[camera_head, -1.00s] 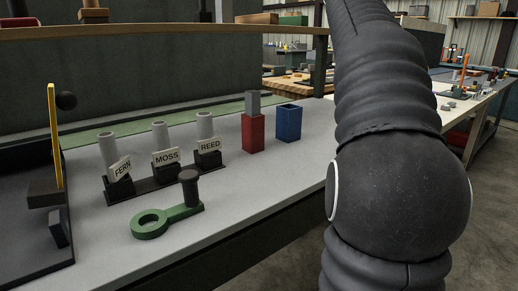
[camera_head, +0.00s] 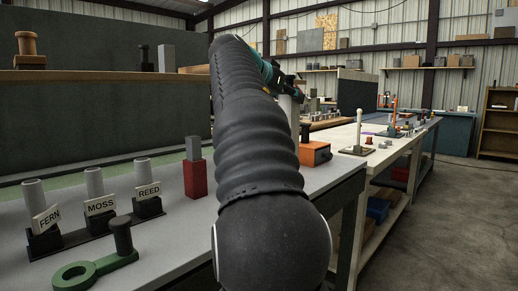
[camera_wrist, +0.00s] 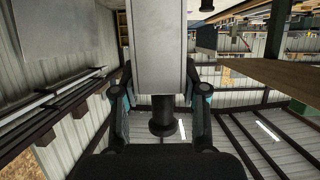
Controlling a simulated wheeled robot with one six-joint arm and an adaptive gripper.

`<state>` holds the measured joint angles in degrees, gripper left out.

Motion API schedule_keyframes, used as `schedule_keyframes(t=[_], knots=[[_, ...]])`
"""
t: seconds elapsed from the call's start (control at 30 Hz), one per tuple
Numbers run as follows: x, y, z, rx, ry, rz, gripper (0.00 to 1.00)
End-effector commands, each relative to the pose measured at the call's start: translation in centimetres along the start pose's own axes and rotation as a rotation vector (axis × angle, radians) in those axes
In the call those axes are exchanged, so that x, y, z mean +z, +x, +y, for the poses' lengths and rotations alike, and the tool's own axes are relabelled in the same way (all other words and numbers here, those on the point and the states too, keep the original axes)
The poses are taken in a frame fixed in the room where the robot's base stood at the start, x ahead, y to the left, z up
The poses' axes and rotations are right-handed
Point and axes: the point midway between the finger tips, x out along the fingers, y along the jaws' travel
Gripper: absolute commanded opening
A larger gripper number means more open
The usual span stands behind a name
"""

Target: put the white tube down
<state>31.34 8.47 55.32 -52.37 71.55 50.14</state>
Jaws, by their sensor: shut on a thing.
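My gripper (camera_head: 284,80) is in the head view, behind my arm, above the far right part of the grey bench. A pale upright tube (camera_head: 291,108) shows just below its fingers, partly hidden by my arm. In the wrist view my gripper (camera_wrist: 160,92) is shut on a large pale grey-white piece (camera_wrist: 155,45), which I take to be the white tube. Its lower end is hidden in the head view, so I cannot tell whether it touches anything. Three other pale tubes stand in holders labelled FERN (camera_head: 34,196), MOSS (camera_head: 95,184) and REED (camera_head: 143,171).
The grey bench (camera_head: 185,232) holds a green ring-ended piece (camera_head: 75,273) with a dark post, a red block (camera_head: 195,178) with a grey top, and an orange box (camera_head: 315,154) near the far end. A pale table (camera_head: 388,160) stands beyond. Open floor lies right.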

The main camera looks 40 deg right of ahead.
Motion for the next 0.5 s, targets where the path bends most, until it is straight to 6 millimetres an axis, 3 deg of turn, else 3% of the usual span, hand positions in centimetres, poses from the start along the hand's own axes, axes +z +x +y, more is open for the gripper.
schedule_keyframes(t=[0.3,0.5], knots=[[3.6,1.0,-6.3,-0.002,-0.002,0.000,0.00],[4.6,1.3,-8.1,-0.001,0.000,0.001,0.00]])
